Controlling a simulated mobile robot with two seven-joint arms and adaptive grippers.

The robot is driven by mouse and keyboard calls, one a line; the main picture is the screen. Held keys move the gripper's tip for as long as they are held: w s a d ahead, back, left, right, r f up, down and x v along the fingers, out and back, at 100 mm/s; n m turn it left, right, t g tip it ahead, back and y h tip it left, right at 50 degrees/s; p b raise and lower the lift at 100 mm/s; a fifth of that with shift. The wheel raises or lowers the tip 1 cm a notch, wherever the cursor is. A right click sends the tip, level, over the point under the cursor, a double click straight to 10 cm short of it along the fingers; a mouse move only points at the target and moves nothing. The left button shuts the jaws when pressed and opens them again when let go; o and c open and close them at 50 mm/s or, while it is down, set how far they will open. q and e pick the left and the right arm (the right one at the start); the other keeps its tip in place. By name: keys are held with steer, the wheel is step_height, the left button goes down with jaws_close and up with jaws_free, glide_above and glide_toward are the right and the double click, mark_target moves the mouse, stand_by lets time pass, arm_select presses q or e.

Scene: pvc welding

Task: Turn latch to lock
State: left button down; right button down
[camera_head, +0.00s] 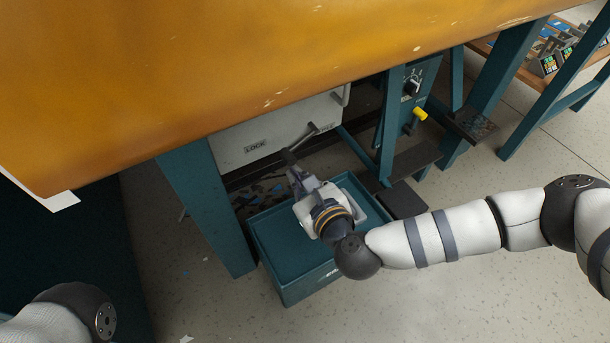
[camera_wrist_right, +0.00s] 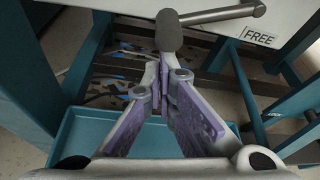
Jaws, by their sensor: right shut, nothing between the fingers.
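The latch (camera_head: 303,137) is a grey lever on the front of a white box (camera_head: 232,145) under the orange tabletop. In the right wrist view, the latch bar (camera_wrist_right: 218,14) runs right from a dark rounded end (camera_wrist_right: 169,32). A "LOCK" label (camera_head: 255,146) sits left of the latch in the head view. A "FREE" label (camera_wrist_right: 258,38) shows right of it in the wrist view. My right gripper (camera_head: 291,164) is shut and empty, with its fingertips (camera_wrist_right: 165,62) at the dark end; I cannot tell whether they touch. My left gripper is out of view.
A teal bin (camera_head: 283,262) stands below my right gripper. Teal table legs (camera_head: 207,209) flank the space, and the orange tabletop (camera_head: 180,75) overhangs it. A control box with a yellow knob (camera_head: 420,113) is to the right. The floor at lower right is clear.

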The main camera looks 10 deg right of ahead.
steer(key=r+m, duration=0.1)
steer(key=a+r+y, duration=0.1)
steer(key=r+m, duration=0.1)
steer(key=shift+s+a+r+m, duration=0.2)
steer(key=shift+s+a+m, duration=0.1)
steer(key=shift+a, duration=0.05)
steer(key=shift+a+r, duration=0.1)
steer(key=shift+r, duration=0.15)
stand_by(0.4)
